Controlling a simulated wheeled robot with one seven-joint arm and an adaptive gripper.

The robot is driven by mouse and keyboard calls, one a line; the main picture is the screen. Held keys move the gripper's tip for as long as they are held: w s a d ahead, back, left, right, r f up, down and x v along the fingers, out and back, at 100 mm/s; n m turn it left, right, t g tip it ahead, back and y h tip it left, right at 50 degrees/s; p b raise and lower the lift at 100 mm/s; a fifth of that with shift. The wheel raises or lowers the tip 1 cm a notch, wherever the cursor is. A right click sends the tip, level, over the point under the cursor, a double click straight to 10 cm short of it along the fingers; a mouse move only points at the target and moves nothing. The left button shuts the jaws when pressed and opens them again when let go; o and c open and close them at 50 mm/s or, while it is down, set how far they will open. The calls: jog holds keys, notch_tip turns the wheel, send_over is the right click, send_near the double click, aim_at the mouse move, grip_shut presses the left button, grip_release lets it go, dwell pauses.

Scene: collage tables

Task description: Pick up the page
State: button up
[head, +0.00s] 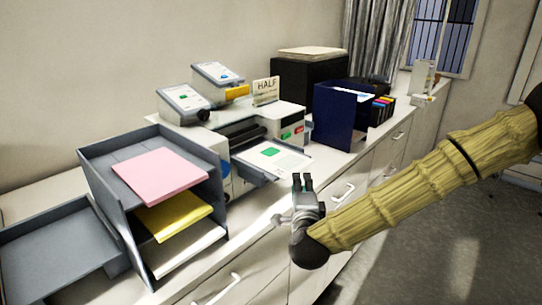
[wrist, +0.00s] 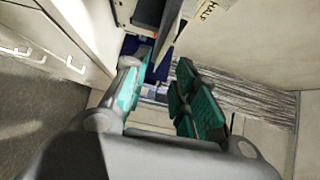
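A white page (head: 272,159) with a green square and lines of print lies on the output tray (head: 254,178) at the front of the printer (head: 262,122). My gripper (head: 303,181) is just to the right of the page and tray in the head view, in front of the counter, with its fingers upward. In the wrist view my gripper (wrist: 165,65) shows its two green-padded fingers apart with nothing held. A thin grey edge shows beyond the fingertips there; I cannot tell whether it is page or tray.
A grey paper rack (head: 107,204) holding pink, yellow and white paper stands at left. A blue file holder (head: 335,116) stands right of the printer. Drawer handles (head: 343,193) stick out from the cabinet front below. Open floor (head: 430,245) lies to the right.

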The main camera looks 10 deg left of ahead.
jog(key=shift+w+a+r+p, duration=0.15)
jog(key=shift+w+p, duration=0.7)
jog(key=shift+w, duration=0.55)
jog(key=shift+w+a+f+p, duration=0.1)
jog(key=shift+w+p, duration=0.75)
jog(key=shift+w, duration=0.5)
grip_shut()
